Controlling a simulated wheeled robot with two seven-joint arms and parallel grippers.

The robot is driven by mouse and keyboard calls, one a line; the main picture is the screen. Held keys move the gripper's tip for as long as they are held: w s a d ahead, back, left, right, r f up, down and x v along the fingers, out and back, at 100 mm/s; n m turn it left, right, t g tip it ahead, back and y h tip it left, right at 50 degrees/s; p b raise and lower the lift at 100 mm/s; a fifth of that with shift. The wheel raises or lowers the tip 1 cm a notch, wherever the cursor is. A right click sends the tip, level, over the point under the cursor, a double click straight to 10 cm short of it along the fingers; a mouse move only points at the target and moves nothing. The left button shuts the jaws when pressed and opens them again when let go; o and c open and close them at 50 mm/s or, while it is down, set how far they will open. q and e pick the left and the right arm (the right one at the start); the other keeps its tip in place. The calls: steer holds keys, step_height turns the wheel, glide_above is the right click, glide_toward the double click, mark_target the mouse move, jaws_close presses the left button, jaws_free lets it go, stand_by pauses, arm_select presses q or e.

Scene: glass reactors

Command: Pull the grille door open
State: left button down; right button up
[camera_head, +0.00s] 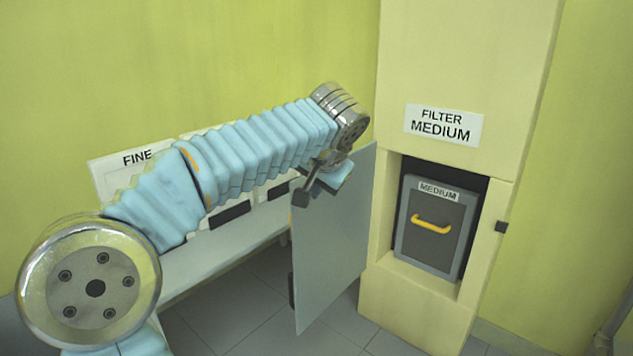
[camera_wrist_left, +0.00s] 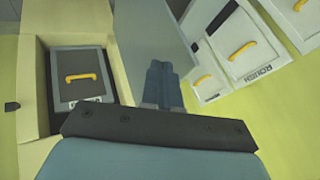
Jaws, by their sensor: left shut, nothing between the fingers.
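The door (camera_head: 335,240) is a plain grey panel. It stands swung open at the left side of the opening in the yellow filter cabinet (camera_head: 430,310). The door also shows in the left wrist view (camera_wrist_left: 155,30). Inside the opening sits a grey filter box (camera_head: 430,250) marked MEDIUM with a yellow handle. My left gripper (camera_head: 308,190) is at the door's upper left part, its fingers shut and empty; they also show in the left wrist view (camera_wrist_left: 158,68) in front of the panel. I cannot tell whether they touch it. My right gripper is not in view.
White filter boxes, one marked FINE (camera_head: 137,158), stand behind my left arm on a pale bench (camera_head: 215,257). They show with yellow handles in the left wrist view (camera_wrist_left: 235,45). A small dark block (camera_head: 502,227) sits on the cabinet's right edge. Tiled floor (camera_head: 260,290) is clear.

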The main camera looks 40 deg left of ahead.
arm_select(q)
steer(key=w+a+f, duration=0.2)
steer(key=a+f, duration=0.1)
steer(key=a, duration=0.3)
steer(key=shift+f, duration=0.3)
steer(key=w+a+p, duration=0.1)
steer(key=a+p, duration=0.2)
steer(key=a, duration=0.7)
steer(key=shift+a+p, duration=0.3)
steer(key=shift+a, duration=0.1)
